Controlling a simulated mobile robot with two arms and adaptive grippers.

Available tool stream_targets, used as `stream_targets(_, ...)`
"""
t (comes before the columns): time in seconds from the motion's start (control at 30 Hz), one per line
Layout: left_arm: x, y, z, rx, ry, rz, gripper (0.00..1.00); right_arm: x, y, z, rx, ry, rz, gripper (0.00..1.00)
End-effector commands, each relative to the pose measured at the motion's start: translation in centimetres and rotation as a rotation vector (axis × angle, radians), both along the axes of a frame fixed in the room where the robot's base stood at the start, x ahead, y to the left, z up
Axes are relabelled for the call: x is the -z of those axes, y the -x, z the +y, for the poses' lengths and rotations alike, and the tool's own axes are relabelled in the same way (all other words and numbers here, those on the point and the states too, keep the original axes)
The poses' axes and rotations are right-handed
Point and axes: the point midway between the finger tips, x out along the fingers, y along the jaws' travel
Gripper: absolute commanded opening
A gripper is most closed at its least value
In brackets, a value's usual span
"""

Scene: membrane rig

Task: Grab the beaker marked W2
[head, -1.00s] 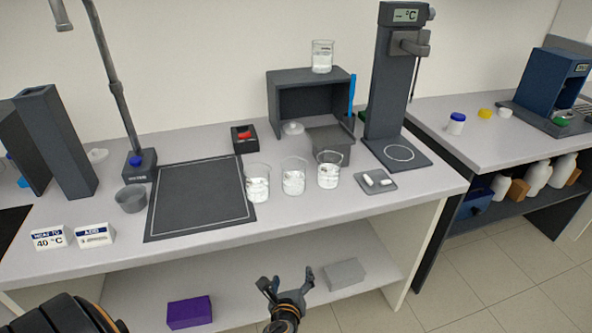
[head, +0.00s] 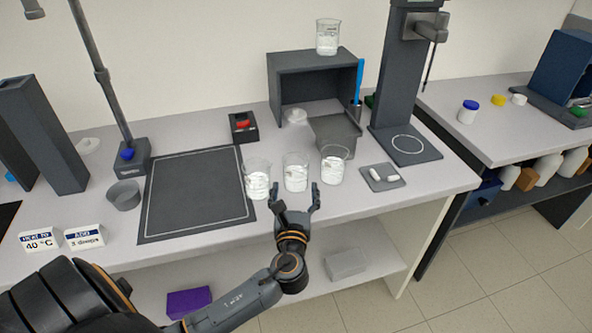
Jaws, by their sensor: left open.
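Three clear glass beakers with whitish contents stand in a row on the grey bench: a left beaker (head: 257,180), a middle beaker (head: 296,172) and a right beaker (head: 333,166). A fourth beaker (head: 327,38) stands on top of the dark open-fronted box. Their markings are too small to read, so I cannot tell which is W2. My left gripper (head: 297,192) is open and empty, its two fingers pointing at the middle beaker from the bench's front side. Its fingertips overlap the lower edge of that beaker in the picture; contact cannot be told. My right gripper is not in view.
A dark mat (head: 196,192) lies left of the beakers. A small tray (head: 382,177) with white pieces lies to their right. Behind are the dark box (head: 317,68), a grey bin (head: 335,137) and a tall stand (head: 398,90). Label cards (head: 84,238) stand front left.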

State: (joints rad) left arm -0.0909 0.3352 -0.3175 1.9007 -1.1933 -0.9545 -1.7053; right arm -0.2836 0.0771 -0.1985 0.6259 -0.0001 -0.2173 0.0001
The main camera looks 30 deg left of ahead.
Motion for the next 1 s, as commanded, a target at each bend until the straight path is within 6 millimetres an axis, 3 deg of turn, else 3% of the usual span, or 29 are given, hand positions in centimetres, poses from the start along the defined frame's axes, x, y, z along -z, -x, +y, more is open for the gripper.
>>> stream_targets(0.13,-0.2,-2.5,1.6,-0.001,-0.001,0.000,0.77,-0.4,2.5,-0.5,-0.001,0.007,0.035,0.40)
stream_targets(0.27,-0.1,-3.8,2.3,0.000,0.000,0.000,0.77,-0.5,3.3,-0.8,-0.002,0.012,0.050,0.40)
stream_targets(0.47,-0.1,-4.9,3.1,-0.002,0.001,0.000,0.77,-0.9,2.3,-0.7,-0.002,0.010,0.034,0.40)
stream_targets(0.73,0.0,-8.0,5.0,-0.001,0.001,0.000,0.77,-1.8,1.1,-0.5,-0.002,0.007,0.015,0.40)
stream_targets(1.0,0.2,-8.5,5.3,0.001,0.003,0.001,0.77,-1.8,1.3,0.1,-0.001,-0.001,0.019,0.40)
